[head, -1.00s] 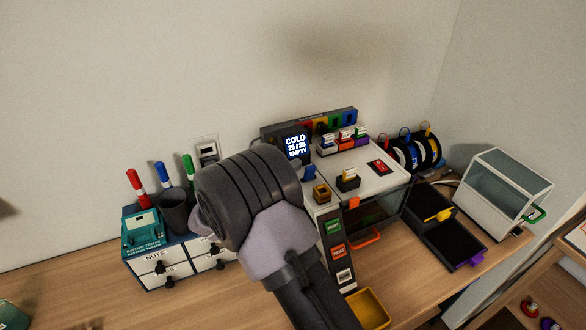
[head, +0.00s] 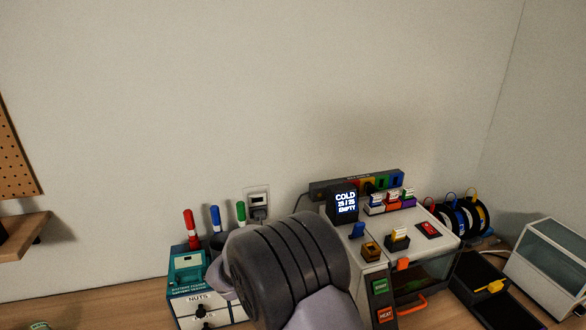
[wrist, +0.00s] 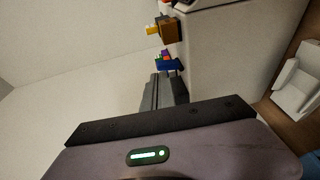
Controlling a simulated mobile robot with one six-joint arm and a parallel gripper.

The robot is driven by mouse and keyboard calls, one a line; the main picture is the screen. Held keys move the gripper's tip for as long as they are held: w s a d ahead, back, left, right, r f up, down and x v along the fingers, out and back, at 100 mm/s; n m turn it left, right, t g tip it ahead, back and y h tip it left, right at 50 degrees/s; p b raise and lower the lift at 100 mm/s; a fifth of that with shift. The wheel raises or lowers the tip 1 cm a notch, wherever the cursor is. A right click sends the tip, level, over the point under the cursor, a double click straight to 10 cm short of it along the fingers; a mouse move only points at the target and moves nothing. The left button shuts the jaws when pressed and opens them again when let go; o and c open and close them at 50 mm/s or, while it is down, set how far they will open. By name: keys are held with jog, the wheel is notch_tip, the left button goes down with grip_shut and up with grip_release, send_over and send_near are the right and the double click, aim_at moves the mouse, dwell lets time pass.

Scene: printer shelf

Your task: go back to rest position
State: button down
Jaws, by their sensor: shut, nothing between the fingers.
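My arm fills the lower middle of the head view, in front of the drawer unit and the printer. My gripper (wrist: 163,92) shows in the wrist view with its fingers together and nothing between them. It is beside the pale side of the printer (wrist: 222,65), with a blue part and a brown block with a yellow piece beyond it. In the head view the fingers are hidden behind my arm. The printer (head: 372,247) has a screen (head: 344,203) reading "COLD 25/25 EMPTY".
A drawer unit (head: 205,308) with red, blue and green markers stands left of the printer. Filament spools (head: 462,217), dark trays (head: 480,270) and a clear-sided box (head: 548,265) stand to the right. A pegboard (head: 14,150) and shelf (head: 20,235) are far left. The wall above is clear.

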jog(key=s+d+r+m+g+y+b, duration=0.1)
jog(key=s+d+m+g+y, duration=0.3)
jog(key=s, duration=0.6)
jog(key=s+d+r+m+g+y+b, duration=0.15)
jog(key=s+d+g+y, duration=0.35)
jog(key=s, duration=0.6)
jog(key=s+a+m+t+y+b, duration=0.2)
jog(key=s+a+m+t+y, duration=0.2)
jog(key=s, duration=0.7)
jog(key=a+t+y, duration=0.2)
jog(key=a+y, duration=0.2)
jog(key=a, duration=0.1)
jog(key=shift+a+f+t, duration=0.3)
jog(key=shift+f+t, duration=0.1)
